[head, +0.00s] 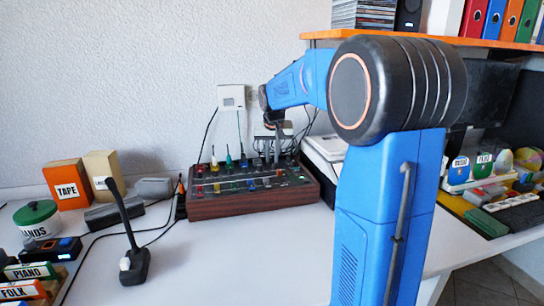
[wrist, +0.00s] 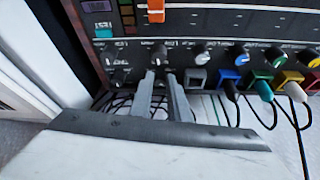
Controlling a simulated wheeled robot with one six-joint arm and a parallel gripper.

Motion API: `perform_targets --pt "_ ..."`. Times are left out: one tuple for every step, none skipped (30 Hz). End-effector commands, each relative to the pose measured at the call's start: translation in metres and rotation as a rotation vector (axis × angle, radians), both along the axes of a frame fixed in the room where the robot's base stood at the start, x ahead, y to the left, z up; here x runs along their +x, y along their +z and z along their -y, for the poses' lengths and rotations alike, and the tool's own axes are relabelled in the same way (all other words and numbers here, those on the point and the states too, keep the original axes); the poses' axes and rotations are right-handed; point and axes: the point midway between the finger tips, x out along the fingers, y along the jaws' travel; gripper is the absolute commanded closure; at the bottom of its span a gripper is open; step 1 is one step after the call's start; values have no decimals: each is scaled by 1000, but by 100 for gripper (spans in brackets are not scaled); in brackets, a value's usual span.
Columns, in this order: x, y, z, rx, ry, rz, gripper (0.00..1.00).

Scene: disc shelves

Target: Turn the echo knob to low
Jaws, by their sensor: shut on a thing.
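The mixing console (head: 255,205) has a wooden front and stands at the back of the white desk in the head view. In the wrist view its dark panel (wrist: 270,22) fills the top, with a row of knobs along it. My gripper (head: 272,156) reaches down over the console's back right part. The knob is partly hidden by the fingertips. The lettering is too small to read, so its setting cannot be told.
White, blue, green and yellow knobs (wrist: 236,55) and plugged cables (wrist: 265,90) sit to the right of my fingers. A microphone (head: 130,245) stands left of the console. A white device (head: 328,148) lies to its right.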

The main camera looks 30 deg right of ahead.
Motion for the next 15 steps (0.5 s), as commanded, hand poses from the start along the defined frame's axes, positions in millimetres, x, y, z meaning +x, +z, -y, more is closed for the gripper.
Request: perform_targets --pt "0 0 0 1 8 0 100" --pt "0 0 1 1 17 0 100" --pt "0 0 1 2 30 1 100" --pt "0 0 1 0 43 0 100" --pt "0 0 1 0 56 0 100" --pt "-1 0 1 1 77 1 100" --pt "-1 0 2 1 96 1 100" --pt "-1 0 2 1 115 1 100" --pt "-1 0 3 1 142 2 100" --pt "-1 0 3 1 165 1 100" --pt "-1 0 3 2 188 2 100" --pt "-1 0 4 0 220 1 100" --pt "-1 0 4 1 244 2 100" --pt "-1 0 4 1 268 1 100" --pt "-1 0 5 1 299 1 100"
